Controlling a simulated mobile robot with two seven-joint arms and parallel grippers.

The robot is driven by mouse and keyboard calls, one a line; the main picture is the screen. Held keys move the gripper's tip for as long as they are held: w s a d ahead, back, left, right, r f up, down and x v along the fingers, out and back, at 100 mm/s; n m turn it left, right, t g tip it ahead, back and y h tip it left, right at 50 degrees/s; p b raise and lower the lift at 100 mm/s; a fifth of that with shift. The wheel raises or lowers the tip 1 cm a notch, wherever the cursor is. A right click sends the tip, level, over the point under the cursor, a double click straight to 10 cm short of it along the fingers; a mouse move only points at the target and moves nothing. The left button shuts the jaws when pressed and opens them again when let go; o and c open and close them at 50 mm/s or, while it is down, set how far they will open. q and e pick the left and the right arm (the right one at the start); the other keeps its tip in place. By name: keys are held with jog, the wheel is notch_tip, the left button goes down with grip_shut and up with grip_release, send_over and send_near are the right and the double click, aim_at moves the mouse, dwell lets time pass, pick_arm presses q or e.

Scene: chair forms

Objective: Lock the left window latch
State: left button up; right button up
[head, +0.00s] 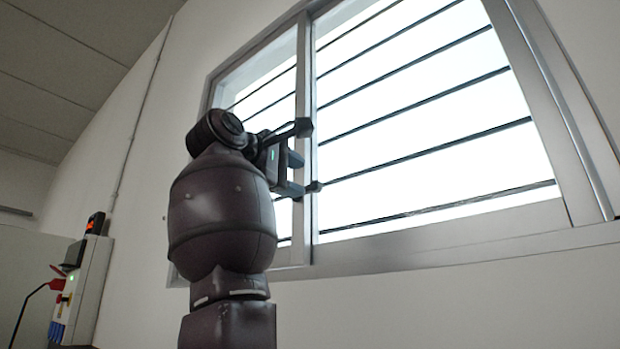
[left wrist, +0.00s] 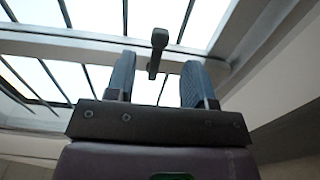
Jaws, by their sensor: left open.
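In the left wrist view a dark latch (left wrist: 159,40) with a block-like head and a thinner stem shows between the two finger pads, beyond their tips. Whether it is locked I cannot tell. My left gripper (head: 296,174) is raised in front of the window's upright middle bar in the head view. Its two blue-grey fingers stand apart, with a visible gap, in the left wrist view (left wrist: 157,70). I see no contact with the latch. In the head view small dark parts around the fingers make the latch hard to single out. My right gripper is not in view.
The window (head: 420,120) has a light metal frame and several dark horizontal bars across bright panes. A white wall surrounds it. A control box (head: 85,285) with a red plug and cable is at the lower left. The space right of my arm is clear.

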aim_at(312, 185)
pick_arm(q)
jog(key=shift+p+x, duration=0.85)
jog(key=shift+x, duration=1.75)
jog(key=shift+a, duration=0.1)
grip_shut()
